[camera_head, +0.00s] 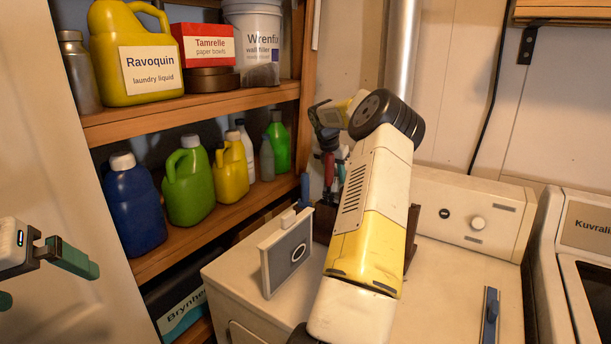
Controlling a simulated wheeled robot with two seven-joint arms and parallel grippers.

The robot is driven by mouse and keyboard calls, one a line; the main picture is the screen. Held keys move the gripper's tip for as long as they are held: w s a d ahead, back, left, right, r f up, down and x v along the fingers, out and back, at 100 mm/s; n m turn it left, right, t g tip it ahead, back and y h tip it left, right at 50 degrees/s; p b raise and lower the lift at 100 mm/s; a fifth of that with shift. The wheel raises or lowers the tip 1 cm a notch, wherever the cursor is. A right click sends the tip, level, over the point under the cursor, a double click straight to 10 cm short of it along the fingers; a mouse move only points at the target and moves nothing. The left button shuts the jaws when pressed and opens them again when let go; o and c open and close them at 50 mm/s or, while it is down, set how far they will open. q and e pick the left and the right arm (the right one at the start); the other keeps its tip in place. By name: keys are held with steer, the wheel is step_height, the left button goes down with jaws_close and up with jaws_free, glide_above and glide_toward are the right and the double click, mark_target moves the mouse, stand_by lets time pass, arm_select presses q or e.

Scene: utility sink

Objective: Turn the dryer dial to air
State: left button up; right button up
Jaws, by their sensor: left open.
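The white dryer (430,262) stands at the centre right, with a raised control panel at its back. A round pale dial (478,223) sits on that panel, beside a small dark round button or socket (444,213). The dial's markings are too small to read. My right arm crosses over the dryer top and bends left at the wrist. My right gripper (328,138) is at the back left of the dryer, well left of the dial; its fingers are not clearly visible. My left gripper (50,284) is open and empty at the far left edge, far from the dryer.
A grey panel with a ring (287,256) stands on the dryer's left side. A blue-handled item (491,316) lies at the front right. Wooden shelves (200,108) with bottles stand left. A second machine (590,235) is at right. The dryer top between arm and blue item is clear.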

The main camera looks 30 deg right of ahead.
mark_target(338, 185)
jaws_close()
steer(key=shift+s+f, duration=0.15)
steer(key=shift+s, duration=0.05)
steer(key=shift+s+d+m+t+y, duration=0.1)
steer(key=shift+s+m+t+y, duration=0.15)
steer(key=shift+m+t, duration=0.2)
steer(key=shift+s+d+f+m+t+y, duration=0.1)
steer(key=shift+s+m+t+y, duration=0.15)
steer(key=shift+m+t, duration=0.3)
steer(key=shift+s+d+f+m+t+y, duration=0.1)
steer(key=shift+s+m+t+y, duration=0.15)
steer(key=shift+t, duration=0.35)
steer(key=shift+s+f+m+t, duration=0.25)
steer(key=shift+s+m+t, duration=0.05)
steer(key=shift+m+t, duration=0.65)
steer(key=shift+s+f+t, duration=0.1)
steer(key=shift+t, duration=0.45)
steer(key=shift+a+m+y, duration=0.1)
steer(key=shift+m+y, duration=0.15)
steer(key=shift+m, duration=0.05)
